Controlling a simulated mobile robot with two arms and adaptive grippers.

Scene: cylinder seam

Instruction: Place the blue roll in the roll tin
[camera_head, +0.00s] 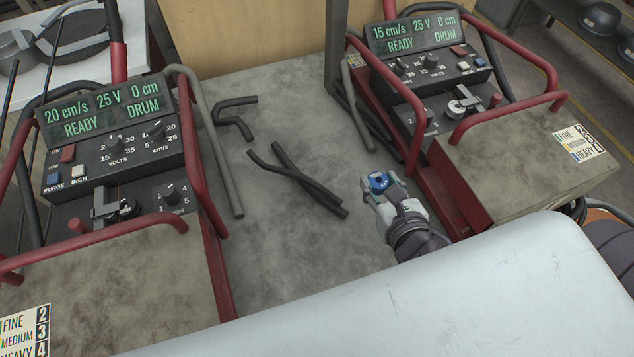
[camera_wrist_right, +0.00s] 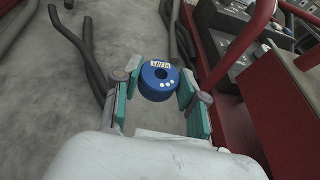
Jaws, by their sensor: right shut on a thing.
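I cannot make out a roll tin for certain in either view. My left gripper does not show.
The left machine (camera_head: 114,141) reads 20 cm/s and the right machine (camera_head: 425,53) reads 15 cm/s. Both have red tube frames. A pale surface (camera_head: 430,300) fills the bottom.

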